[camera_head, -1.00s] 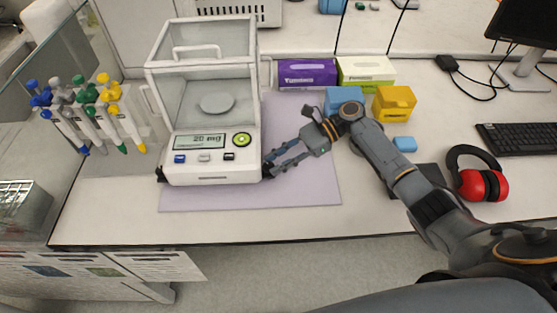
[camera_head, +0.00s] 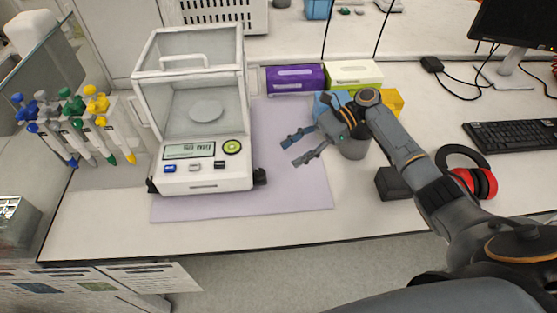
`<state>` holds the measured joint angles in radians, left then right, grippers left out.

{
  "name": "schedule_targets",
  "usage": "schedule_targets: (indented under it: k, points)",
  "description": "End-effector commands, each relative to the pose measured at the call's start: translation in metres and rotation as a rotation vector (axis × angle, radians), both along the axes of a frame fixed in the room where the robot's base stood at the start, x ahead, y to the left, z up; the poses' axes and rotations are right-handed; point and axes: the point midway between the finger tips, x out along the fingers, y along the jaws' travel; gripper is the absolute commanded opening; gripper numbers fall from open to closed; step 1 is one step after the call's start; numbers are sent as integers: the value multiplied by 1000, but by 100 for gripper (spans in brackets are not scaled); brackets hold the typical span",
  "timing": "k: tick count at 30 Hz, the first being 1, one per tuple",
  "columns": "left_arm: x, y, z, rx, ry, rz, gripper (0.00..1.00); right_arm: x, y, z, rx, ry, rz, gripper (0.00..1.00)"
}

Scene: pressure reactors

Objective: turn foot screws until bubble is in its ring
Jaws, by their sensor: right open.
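The white analytical balance (camera_head: 205,182) with its glass draft shield (camera_head: 205,80) stands on a lilac mat. The round green bubble level (camera_head: 232,147) is on its front panel beside the display (camera_head: 189,151). The bubble is too small to place against its ring. A black foot screw (camera_head: 260,177) shows at the front right corner, another (camera_head: 151,186) at the front left. My right gripper (camera_head: 290,152) is open and empty, right of the balance, above the mat and apart from the right foot screw. My left gripper is out of view.
Pipettes hang on a rack (camera_head: 125,115) left of the balance. Purple (camera_head: 295,79) and green-white (camera_head: 352,74) boxes stand behind. A dark box (camera_head: 393,183), red ear muffs (camera_head: 484,183) and a keyboard (camera_head: 512,136) lie to the right. The mat's front right is clear.

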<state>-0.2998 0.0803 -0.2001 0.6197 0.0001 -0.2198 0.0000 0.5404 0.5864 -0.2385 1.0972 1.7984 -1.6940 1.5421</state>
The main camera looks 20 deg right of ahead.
Motion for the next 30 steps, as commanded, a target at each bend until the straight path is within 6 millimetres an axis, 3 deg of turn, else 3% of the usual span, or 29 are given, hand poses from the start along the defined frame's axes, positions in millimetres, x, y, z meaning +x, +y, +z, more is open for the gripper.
schedule_targets:
  k: [3, 9, 25, 30]
  points:
    - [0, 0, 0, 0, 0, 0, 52, 1, -19, 8, 0, -1, -2, 51]
    - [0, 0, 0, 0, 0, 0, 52, 1, -34, 14, 1, 0, 1, 51]
    - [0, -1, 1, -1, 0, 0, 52, 1, -35, 15, 1, 0, 1, 51]
    - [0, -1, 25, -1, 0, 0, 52, 1, -35, 40, 1, -1, 2, 51]
